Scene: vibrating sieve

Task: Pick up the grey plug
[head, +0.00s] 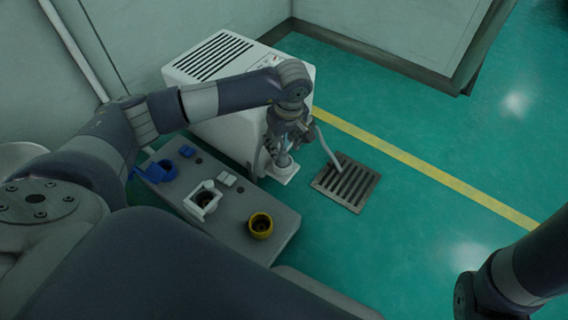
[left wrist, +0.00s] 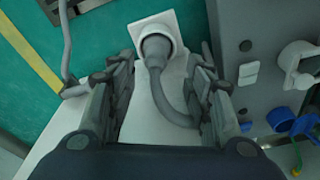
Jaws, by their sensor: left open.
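The grey plug (left wrist: 157,50) sits on a white socket plate (left wrist: 136,27), with its grey cable (left wrist: 174,108) bending back toward my wrist. In the head view the plug (head: 283,160) shows just below my left gripper (head: 284,143), low at the front of the white machine. My left gripper, which also shows in the left wrist view (left wrist: 163,73), is open. Its fingers stand on either side of the cable and the plug's rear, with gaps on both sides. The right gripper is out of view.
A grey panel (head: 228,227) beside the plug carries a blue socket (head: 160,171), a white socket (head: 204,200) and a yellow socket (head: 260,226). The white machine (head: 232,97) stands behind. A floor grate (head: 346,183) lies to the right, with a pipe above it. Green floor beyond is clear.

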